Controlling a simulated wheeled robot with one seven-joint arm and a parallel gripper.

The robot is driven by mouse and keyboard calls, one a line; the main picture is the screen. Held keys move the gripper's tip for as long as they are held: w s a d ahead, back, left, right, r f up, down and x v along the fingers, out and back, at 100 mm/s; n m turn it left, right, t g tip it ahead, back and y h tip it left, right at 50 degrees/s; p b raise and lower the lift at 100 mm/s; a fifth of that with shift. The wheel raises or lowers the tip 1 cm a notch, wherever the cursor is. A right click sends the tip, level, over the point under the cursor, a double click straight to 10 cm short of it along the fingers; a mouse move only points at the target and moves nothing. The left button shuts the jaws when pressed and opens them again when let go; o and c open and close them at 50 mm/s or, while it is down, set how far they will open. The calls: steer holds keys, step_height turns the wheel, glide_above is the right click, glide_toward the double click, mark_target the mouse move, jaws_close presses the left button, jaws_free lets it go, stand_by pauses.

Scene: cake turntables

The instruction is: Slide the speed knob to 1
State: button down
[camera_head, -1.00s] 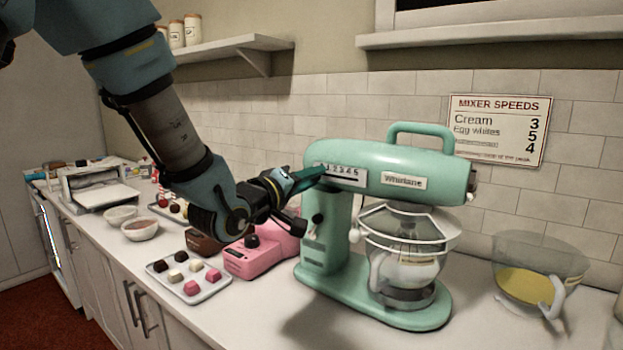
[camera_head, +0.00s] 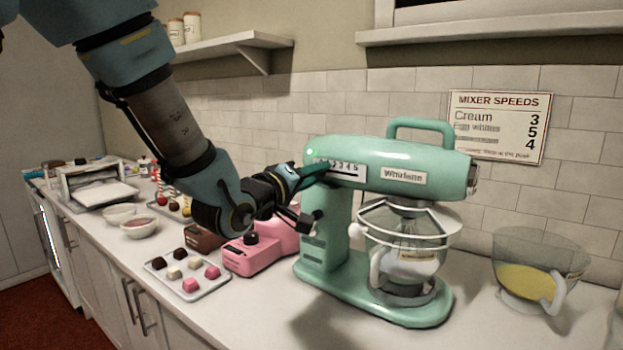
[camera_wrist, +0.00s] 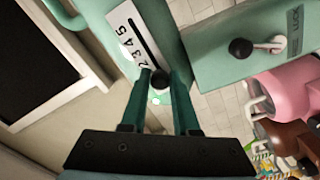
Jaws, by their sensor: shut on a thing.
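The speed knob (camera_wrist: 160,83) is a small black knob at the low-number end of a dark slot on a white scale (camera_wrist: 132,38). In the wrist view, the numbers 5 down to 2 show; the 1 is hidden by a finger. My gripper (camera_wrist: 165,76) has its two green fingers on either side of the knob and is shut on it. The mint-green mixer (camera_head: 420,160) stands on the counter. In the head view, my gripper (camera_head: 318,171) covers the left end of the scale (camera_head: 347,169), hiding the knob. A green light (camera_head: 309,152) glows above that end.
A black-knobbed lever (camera_wrist: 240,47) sits on the mixer column near a "LOCK" label. A pink machine (camera_head: 260,250) and a tray of sweets (camera_head: 203,285) stand left of the mixer. A bowl of yellow mix (camera_head: 523,280) stands right. A speed sign (camera_head: 500,125) hangs behind.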

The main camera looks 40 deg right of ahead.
steer(key=c, duration=0.7)
jaws_free()
steer(key=shift+a, duration=0.1)
steer(key=b+v, duration=0.8)
steer(key=v, duration=0.2)
steer(key=shift+s+a, duration=0.1)
steer(key=shift+a, duration=0.2)
